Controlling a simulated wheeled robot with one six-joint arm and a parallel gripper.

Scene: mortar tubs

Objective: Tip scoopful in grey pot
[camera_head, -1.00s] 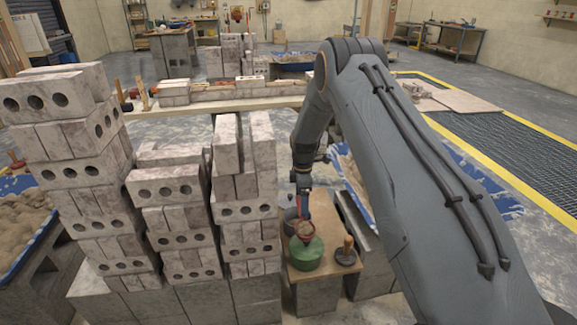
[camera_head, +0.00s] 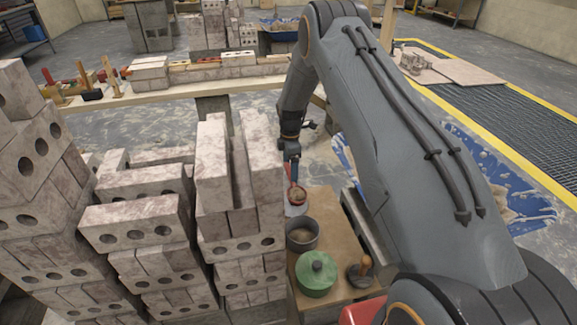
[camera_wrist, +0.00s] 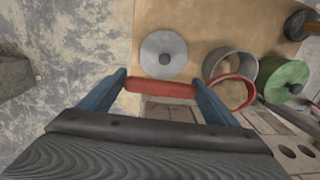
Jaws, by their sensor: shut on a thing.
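My gripper (camera_wrist: 160,84) is shut on the red handle of a scoop (camera_head: 297,195). The scoop's red-rimmed bowl shows in the wrist view (camera_wrist: 233,93), roughly level, with a brown load in it. The open grey pot (camera_head: 302,234) stands on a wooden board, with brownish stuff visible inside. In the head view the scoop is just beyond the pot, apart from it. In the wrist view the bowl overlaps the grey pot (camera_wrist: 243,66) and hides part of its opening; the height between them is hard to tell.
A green lidded pot (camera_head: 316,274) and a wooden-handled tool (camera_head: 361,270) stand on the board's near part. A light grey disc with a knob (camera_wrist: 164,54) lies beside the grey pot. Tall block stacks (camera_head: 240,190) rise close on the left. A blue tarp (camera_head: 480,180) lies right.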

